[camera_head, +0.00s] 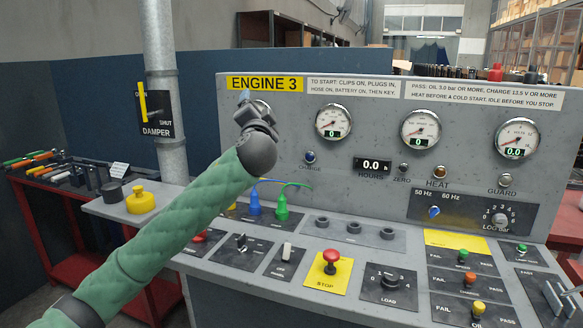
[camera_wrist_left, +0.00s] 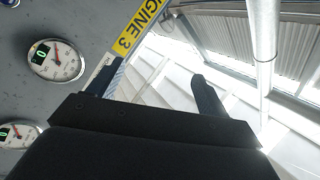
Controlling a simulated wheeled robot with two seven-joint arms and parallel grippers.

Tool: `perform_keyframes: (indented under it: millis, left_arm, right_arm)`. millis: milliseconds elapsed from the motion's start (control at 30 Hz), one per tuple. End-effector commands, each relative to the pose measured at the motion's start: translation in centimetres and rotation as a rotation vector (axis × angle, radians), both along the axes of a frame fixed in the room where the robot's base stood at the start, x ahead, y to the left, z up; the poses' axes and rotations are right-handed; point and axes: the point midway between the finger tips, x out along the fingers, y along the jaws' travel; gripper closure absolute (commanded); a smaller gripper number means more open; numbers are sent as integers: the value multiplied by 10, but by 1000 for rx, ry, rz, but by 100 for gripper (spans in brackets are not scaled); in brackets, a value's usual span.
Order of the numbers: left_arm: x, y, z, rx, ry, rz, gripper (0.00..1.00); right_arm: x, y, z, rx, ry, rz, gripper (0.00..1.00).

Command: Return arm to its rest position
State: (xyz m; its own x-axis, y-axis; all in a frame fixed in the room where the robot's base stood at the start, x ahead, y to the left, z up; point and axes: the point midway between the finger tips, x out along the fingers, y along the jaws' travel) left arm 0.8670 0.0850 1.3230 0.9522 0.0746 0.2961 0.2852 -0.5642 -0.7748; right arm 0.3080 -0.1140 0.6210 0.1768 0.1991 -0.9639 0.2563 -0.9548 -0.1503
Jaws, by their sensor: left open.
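My left arm, in a green padded sleeve, comes in from the lower left of the head view. The label (camera_wrist_left: 140,28) and a gauge (camera_wrist_left: 57,60) also show there. My right gripper is not in view.
The sloping desk holds a red stop button (camera_head: 331,258), a load knob (camera_head: 390,280), and blue (camera_head: 254,204) and green (camera_head: 281,207) plugs. A grey pipe (camera_head: 162,80) with a damper lever (camera_head: 143,102) stands at left. A red tool bench (camera_head: 60,190) stands farther left.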

Motion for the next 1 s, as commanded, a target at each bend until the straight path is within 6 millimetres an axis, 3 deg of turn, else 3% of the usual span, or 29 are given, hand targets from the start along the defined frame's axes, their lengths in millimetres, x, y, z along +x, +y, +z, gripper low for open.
perform_keyframes:
  millis: [100, 500, 1000]
  left_arm:
    - [-17, 4, -48, -100, 143, -6, 22]
    - [-86, 13, -189, -331, 542, -38, 22]
    - [-183, 22, -324, -547, 861, -99, 22]
  right_arm:
    - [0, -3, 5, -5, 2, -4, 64]
    - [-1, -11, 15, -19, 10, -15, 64]
    - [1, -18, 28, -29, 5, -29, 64]
